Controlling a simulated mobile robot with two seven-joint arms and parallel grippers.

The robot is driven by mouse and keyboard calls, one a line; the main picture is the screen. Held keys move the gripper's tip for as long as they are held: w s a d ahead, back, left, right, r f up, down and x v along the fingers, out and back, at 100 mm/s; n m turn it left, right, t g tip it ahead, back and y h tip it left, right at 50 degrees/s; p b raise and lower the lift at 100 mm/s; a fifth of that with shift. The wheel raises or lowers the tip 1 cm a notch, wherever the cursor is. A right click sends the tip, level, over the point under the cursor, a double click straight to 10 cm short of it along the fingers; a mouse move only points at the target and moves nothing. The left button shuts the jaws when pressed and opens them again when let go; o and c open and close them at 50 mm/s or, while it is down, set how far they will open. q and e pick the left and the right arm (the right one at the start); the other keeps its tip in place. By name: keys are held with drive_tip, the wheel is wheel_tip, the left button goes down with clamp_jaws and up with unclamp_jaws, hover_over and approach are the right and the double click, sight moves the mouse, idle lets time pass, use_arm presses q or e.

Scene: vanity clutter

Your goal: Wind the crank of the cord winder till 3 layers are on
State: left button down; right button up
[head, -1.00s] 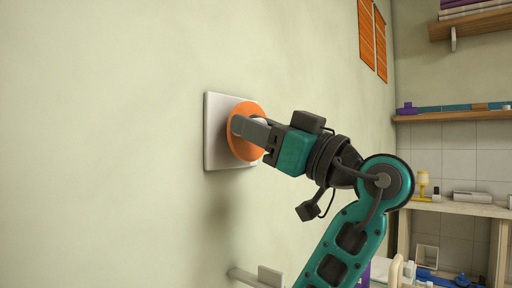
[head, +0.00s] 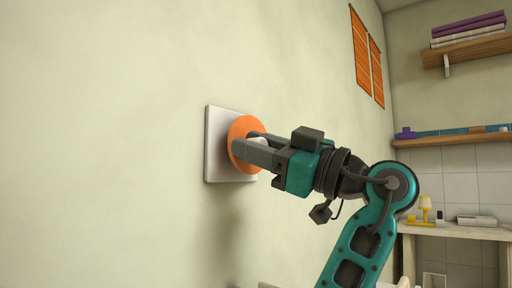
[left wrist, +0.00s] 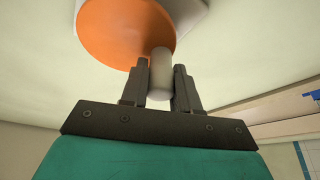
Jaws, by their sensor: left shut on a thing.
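The cord winder shows as an orange disc (head: 241,128) on a pale square plate (head: 218,145) fixed to the wall. Its crank knob (left wrist: 161,73) is a light grey cylinder standing out from the disc near its rim, seen in the left wrist view. My left gripper (head: 250,150) is at the disc with its fingers shut on the knob; in the left wrist view the fingers (left wrist: 160,80) lie on both sides of it. The gripper hides part of the disc in the head view. I cannot make out any cord or layers. My right gripper is not in view.
Orange slatted panels (head: 368,60) hang on the wall at upper right. Shelves (head: 455,139) and a counter (head: 460,231) with a small yellow lamp (head: 425,206) stand at the far right. The wall around the winder is bare.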

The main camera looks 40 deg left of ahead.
use_arm(q)
drive_tip(key=c, duration=0.9)
unclamp_jaws()
drive_tip(key=shift+o, duration=0.2)
drive_tip(key=p+v, duration=0.1)
drive_tip(key=v, duration=1.2)
